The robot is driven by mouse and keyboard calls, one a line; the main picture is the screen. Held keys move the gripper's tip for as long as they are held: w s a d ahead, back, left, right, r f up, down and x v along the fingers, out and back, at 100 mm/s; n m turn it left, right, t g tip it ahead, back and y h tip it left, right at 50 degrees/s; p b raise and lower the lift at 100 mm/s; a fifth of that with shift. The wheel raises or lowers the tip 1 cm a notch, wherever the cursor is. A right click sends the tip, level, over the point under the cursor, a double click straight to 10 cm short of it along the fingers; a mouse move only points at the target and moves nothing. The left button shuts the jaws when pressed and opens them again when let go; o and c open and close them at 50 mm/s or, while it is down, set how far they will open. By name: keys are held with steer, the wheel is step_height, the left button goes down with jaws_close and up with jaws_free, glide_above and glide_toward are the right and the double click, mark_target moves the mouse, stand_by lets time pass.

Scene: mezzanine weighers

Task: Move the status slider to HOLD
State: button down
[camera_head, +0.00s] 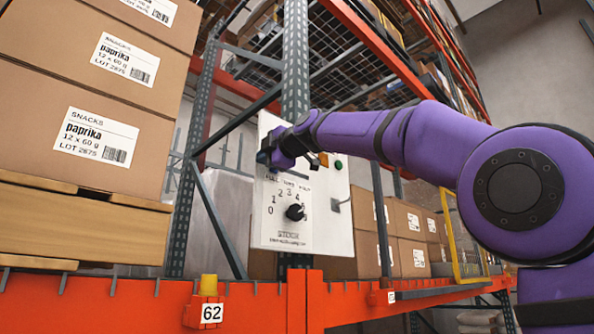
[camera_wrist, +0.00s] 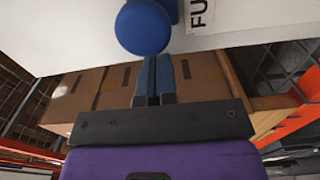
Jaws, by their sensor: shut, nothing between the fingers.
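A white control panel (camera_head: 283,232) hangs on the rack upright, with a black dial (camera_head: 295,212) among printed numbers and a green button (camera_head: 338,165). My gripper (camera_head: 267,158) is at the panel's upper left and covers part of it. In the wrist view my gripper (camera_wrist: 156,68) is shut and empty, its blue-grey fingers close to a round blue knob (camera_wrist: 143,28). I cannot tell whether they touch it. A label starting "FU" (camera_wrist: 200,12) is beside the knob. The HOLD mark and the slider's position cannot be made out.
Stacked paprika cartons (camera_head: 100,140) stand on a pallet (camera_head: 80,222) at the left. An orange beam (camera_head: 250,304) numbered 62 runs below the panel. More cartons (camera_head: 408,222) stand behind at the right. A small grey lever (camera_head: 340,204) sticks out at the panel's right.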

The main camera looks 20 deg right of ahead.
mark_target(290, 172)
steer(key=shift+w+d, duration=0.35)
steer(key=shift+d, duration=0.65)
steer(key=shift+w+d, duration=0.3)
steer(key=shift+d, duration=0.65)
steer(key=shift+w+d, duration=0.35)
steer(key=shift+d, duration=1)
steer(key=shift+w+d, duration=0.25)
steer(key=shift+d, duration=0.3)
steer(key=shift+w+d, duration=0.1)
steer(key=shift+d, duration=0.25)
steer(key=shift+w+d, duration=0.3)
steer(key=shift+d, duration=0.65)
steer(key=shift+w+d, duration=0.3)
steer(key=shift+d, duration=0.6)
steer(key=shift+a, duration=0.15)
steer(key=shift+s+a, duration=0.3)
steer(key=shift+a, duration=0.3)
steer(key=v, duration=1)
